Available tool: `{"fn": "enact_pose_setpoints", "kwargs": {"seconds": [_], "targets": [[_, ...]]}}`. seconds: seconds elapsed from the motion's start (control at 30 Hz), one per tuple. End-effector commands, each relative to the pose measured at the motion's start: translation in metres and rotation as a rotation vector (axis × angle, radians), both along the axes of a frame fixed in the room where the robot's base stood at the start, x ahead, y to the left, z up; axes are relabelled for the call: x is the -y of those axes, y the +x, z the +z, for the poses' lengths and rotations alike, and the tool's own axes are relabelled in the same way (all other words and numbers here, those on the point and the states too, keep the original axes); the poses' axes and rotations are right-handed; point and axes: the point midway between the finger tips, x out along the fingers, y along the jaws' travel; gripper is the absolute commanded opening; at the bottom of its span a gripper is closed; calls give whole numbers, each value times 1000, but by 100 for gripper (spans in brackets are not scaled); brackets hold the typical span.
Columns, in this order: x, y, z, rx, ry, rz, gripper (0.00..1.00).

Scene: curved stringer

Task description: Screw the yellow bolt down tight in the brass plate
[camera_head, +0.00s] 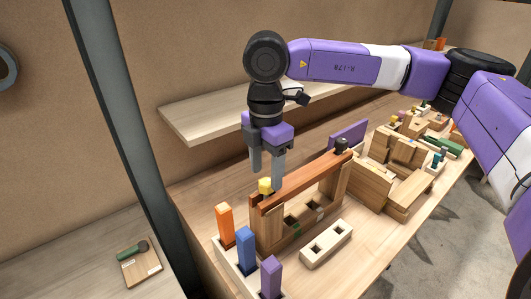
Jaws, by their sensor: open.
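The yellow bolt (265,186) stands near the left end of a reddish-brown bar on top of a wooden frame. Only its yellow head shows, so I cannot tell how deep it sits. My gripper (268,180) points down with its fingers apart, just above and around the bolt head. One finger is behind and left of the head, the other to its right. I cannot tell whether either finger touches it. No brass-coloured plate can be made out; the spot under the bolt is small and partly hidden.
The reddish-brown bar (310,180) has a dark knob (341,146) at its far end. Orange (225,225), blue (246,250) and purple (270,277) pegs stand in front. A pale block with holes (326,244) lies right. A shelf (190,122) runs along the wall behind my gripper.

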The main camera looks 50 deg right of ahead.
Motion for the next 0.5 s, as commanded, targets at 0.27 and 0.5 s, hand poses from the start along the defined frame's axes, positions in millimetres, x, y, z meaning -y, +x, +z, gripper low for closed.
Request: {"fn": "enact_pose_setpoints", "kwargs": {"seconds": [0.27, 0.5], "targets": [[0, 0, -23, -1, 1, 1, 56], [0, 0, -25, 0, 1, 2, 56]]}}
